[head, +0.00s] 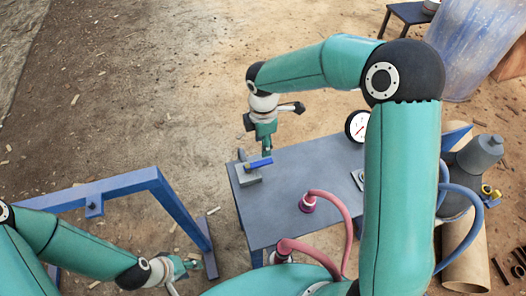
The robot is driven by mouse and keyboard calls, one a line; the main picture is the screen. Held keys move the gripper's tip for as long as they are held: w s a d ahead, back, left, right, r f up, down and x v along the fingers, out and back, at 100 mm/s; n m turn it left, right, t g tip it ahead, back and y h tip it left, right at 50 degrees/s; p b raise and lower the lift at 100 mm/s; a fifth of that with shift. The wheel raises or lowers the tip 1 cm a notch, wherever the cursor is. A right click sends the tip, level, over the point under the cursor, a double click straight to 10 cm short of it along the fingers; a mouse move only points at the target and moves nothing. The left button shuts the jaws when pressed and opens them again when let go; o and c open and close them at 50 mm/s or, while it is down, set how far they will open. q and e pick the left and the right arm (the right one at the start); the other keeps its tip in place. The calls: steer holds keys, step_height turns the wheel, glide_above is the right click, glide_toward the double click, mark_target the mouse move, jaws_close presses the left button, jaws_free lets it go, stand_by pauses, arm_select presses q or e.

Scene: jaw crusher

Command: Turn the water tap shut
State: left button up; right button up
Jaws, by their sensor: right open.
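What looks like the water tap (261,162) is a blue lever with a yellow part on a grey block at the left far corner of the grey table. My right gripper (267,148) points down just above and beside the blue lever. It is open, and I cannot tell whether a finger touches the lever. My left gripper (190,266) is low at the left, away from the table and beside the foot of a blue frame. Its fingers are too small to tell if they are open.
The grey table (283,223) carries a white dial gauge (357,125) and pink hoses (343,215). A blue frame (120,187) stands at the left. A grey container (480,155), blue hose and brown tube (465,265) stand at the right. The ground beyond the table is mostly clear.

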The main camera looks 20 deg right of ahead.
steer(key=shift+r, duration=1.85)
